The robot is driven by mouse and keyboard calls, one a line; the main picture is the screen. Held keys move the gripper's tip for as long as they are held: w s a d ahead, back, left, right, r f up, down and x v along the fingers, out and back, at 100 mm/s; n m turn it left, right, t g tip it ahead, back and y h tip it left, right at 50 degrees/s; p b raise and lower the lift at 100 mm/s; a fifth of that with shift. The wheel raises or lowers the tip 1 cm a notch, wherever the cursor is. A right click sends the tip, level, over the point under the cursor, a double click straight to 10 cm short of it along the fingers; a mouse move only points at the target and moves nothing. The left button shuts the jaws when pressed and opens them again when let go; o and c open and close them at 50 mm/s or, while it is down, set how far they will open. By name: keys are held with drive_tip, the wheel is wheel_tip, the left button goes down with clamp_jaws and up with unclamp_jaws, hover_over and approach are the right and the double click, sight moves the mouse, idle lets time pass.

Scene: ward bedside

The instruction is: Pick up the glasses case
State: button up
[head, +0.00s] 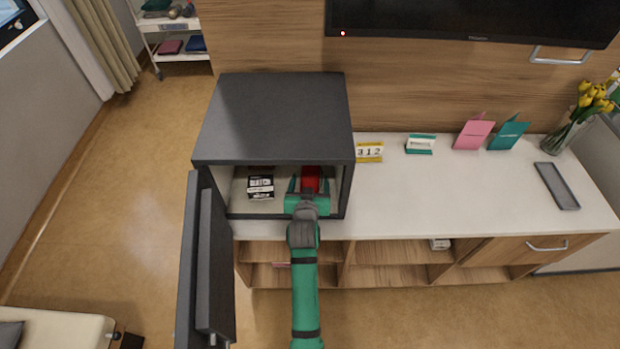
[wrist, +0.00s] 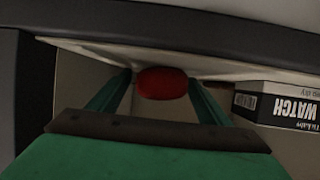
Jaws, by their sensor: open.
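A red glasses case (head: 311,174) lies inside the open dark grey safe (head: 272,115), at the right of its interior. In the wrist view, the red case (wrist: 162,83) shows its rounded end between my two fingers. My gripper (head: 308,188) is reaching into the safe and is open, with one green finger on each side of the case. In the wrist view, my gripper (wrist: 163,85) has its fingertips beside the case; I cannot tell whether they touch it. The far part of the case is hidden.
A black-and-white watch box (head: 260,187) lies left of my gripper inside the safe. The safe door (head: 205,265) hangs open at the left. The safe's right wall is close beside my gripper. A white counter (head: 450,185) extends right, with cards, a grey tray (head: 557,186) and a flower vase.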

drive_tip(key=shift+c, duration=0.3)
drive_tip(key=c, duration=1.1)
drive_tip(key=shift+r, duration=0.1)
